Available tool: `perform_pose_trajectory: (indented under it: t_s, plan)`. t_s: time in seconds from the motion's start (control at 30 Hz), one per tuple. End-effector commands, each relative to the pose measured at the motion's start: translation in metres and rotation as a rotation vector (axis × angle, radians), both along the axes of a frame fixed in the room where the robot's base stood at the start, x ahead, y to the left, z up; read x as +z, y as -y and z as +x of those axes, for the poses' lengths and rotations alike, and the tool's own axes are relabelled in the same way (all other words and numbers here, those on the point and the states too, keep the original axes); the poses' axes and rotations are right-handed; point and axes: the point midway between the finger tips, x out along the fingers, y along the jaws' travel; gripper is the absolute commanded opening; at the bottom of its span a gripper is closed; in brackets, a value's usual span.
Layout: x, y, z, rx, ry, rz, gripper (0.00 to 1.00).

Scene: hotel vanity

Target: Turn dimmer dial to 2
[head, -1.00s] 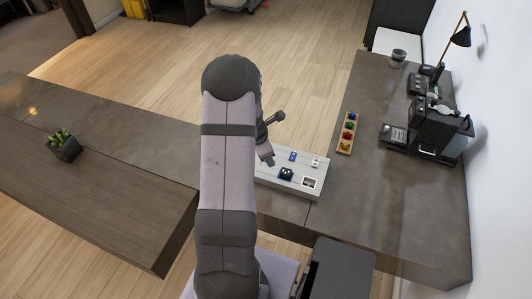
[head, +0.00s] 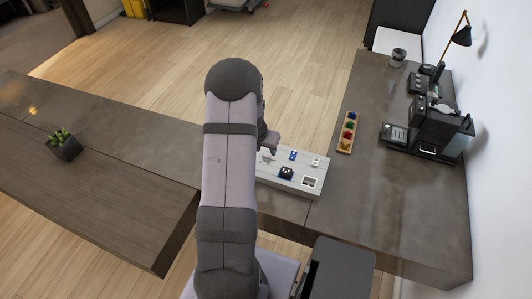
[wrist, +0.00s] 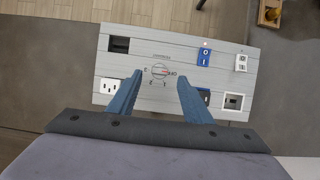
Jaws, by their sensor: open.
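The dimmer dial (wrist: 159,71) is a small round knob in the middle of the light panel (wrist: 180,41), with markings around it that include 1, 2, 3 and OFF. In the wrist view my gripper (wrist: 159,79) is open, with its two blue fingers spread to either side of the dial's column and their tips close to dial height in the picture. Nothing is between the fingers except the dial beyond; I cannot tell the remaining gap.
The panel also carries a blue rocker switch (wrist: 204,57), a white switch (wrist: 241,63), an outlet (wrist: 109,86) and a dark slot (wrist: 119,44). A wooden tray (head: 341,146) of coloured items and a coffee machine (head: 436,128) stand to the right.

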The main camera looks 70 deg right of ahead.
Motion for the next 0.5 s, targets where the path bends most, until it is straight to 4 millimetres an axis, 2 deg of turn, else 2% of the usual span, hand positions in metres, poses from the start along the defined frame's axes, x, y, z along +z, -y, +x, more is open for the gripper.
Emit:
perform_pose_trajectory:
  t_s: [0.2, 0.5]
  plan:
    - [-0.029, 0.011, -0.001, -0.002, 0.000, 0.001, 0.45]
    - [-0.048, 0.020, 0.000, -0.002, 0.000, 0.000, 0.45]
